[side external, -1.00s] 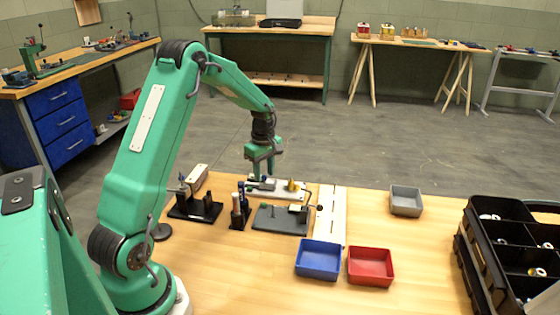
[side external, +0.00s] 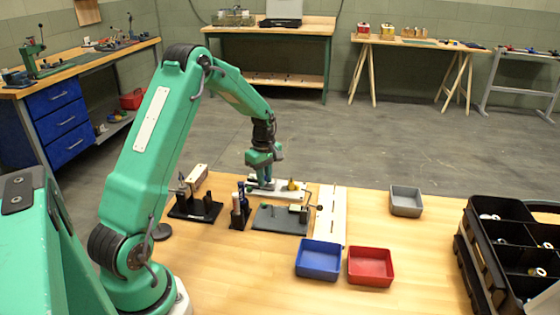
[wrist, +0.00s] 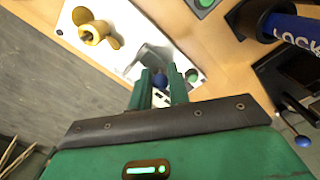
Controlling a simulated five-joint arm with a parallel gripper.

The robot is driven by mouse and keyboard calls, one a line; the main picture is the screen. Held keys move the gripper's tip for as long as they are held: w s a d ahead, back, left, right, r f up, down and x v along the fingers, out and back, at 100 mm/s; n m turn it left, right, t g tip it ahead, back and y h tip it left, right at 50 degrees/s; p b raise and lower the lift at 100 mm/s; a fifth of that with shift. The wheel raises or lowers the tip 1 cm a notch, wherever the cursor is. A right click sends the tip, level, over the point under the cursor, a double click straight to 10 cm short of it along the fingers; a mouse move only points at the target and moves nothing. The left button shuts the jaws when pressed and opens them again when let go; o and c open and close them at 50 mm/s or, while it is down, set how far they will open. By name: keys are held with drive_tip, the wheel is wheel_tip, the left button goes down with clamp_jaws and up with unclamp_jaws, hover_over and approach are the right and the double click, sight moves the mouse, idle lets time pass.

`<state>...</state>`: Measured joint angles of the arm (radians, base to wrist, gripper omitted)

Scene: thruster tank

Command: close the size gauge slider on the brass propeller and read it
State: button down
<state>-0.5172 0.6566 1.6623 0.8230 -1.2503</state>
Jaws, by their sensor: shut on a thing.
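The size gauge (side external: 285,195) is a white plate lying on the bench. In the wrist view its white plate (wrist: 128,22) fills the upper middle. The brass propeller (wrist: 93,30) sits on the plate, to the upper left; it also shows in the side view (side external: 292,184). The grey slider (wrist: 150,58) stands on the plate, with a visible gap between it and the propeller. My gripper (wrist: 159,78) is shut on the slider's blue knob (wrist: 160,81), between its green fingers. My gripper also shows in the side view (side external: 265,182). No reading is legible.
A grey fixture plate (side external: 278,220) lies just in front of the gauge. Black tool holders (side external: 195,208) stand to its left. Blue (side external: 318,260), red (side external: 370,267) and grey (side external: 405,201) bins lie to the right, with bare bench between them and the black crate (side external: 485,255).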

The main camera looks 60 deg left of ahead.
sight(271, 186)
drive_tip(key=shift+w+d, duration=0.7)
drive_tip(key=c, duration=1.3)
unclamp_jaws()
drive_tip(key=shift+c, duration=0.2)
wheel_tip(271, 186, up, 8)
